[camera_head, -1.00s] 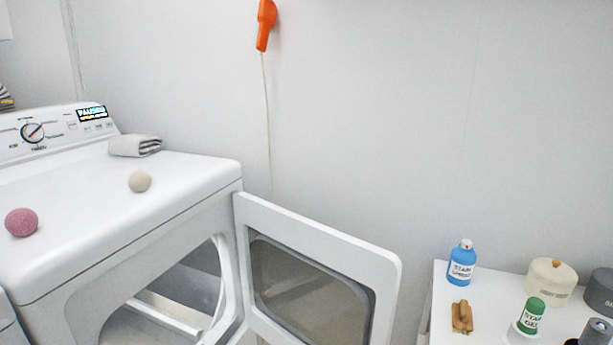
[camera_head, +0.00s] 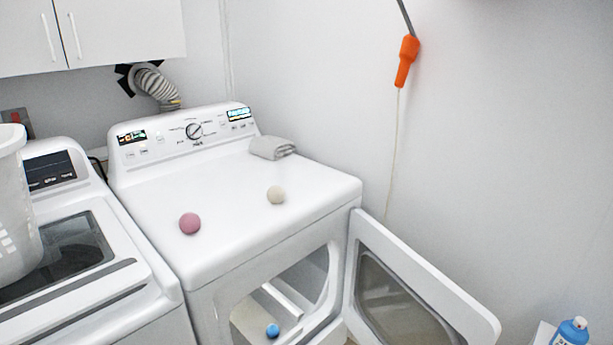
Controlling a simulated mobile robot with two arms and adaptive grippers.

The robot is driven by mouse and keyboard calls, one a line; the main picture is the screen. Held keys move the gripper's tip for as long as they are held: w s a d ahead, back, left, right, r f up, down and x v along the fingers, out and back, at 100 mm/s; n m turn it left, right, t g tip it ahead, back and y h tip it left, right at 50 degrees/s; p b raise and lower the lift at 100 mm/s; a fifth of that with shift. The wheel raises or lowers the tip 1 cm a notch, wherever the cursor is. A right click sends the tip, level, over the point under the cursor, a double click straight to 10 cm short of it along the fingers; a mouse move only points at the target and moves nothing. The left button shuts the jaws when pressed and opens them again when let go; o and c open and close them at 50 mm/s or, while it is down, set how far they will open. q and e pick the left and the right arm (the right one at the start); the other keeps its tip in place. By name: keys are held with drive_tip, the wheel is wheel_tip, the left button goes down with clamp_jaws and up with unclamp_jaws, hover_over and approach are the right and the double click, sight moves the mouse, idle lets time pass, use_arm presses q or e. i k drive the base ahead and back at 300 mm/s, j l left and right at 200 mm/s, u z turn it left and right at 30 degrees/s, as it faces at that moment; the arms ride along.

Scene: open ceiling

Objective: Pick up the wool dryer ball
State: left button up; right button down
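Two balls rest apart on the white dryer top. A cream ball (camera_head: 276,195) lies near the middle right of the top. A pink ball (camera_head: 189,223) lies to its left, closer to the front edge. A small blue ball (camera_head: 272,330) shows low in the dryer's door opening. Which of them is the wool dryer ball I cannot tell for sure from looks alone. Neither of my grippers is in view.
The dryer (camera_head: 235,238) has its door (camera_head: 425,285) swung open to the right. A folded grey towel (camera_head: 272,147) lies at the back of its top. A washer (camera_head: 150,310) with a white basket (camera_head: 15,225) stands left. A blue bottle (camera_head: 571,331) is at lower right.

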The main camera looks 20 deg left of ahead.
sight(189, 222)
drive_tip(key=u, duration=1.35)
